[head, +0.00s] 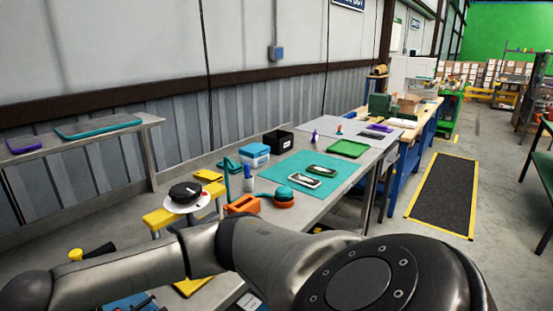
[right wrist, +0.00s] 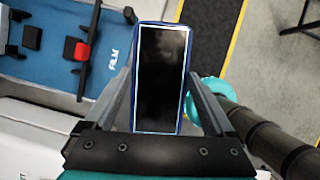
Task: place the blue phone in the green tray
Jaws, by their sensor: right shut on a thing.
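The blue phone (right wrist: 160,95) has a blue edge and a dark screen that faces the right wrist camera. My right gripper (right wrist: 162,72) is shut on it, with one finger along each long side. The phone's far end sticks out past the fingertips. The green tray (head: 348,148) lies flat and looks empty on a grey mat toward the far end of the workbench in the head view. The phone and my right gripper do not show in the head view. My left gripper is in neither view.
A teal mat (head: 305,172) with two phone-like items lies nearer than the tray. A black bin (head: 278,143), a blue box (head: 255,155) and an orange holder (head: 243,204) stand along the bench. One of my arms crosses the head view's foreground.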

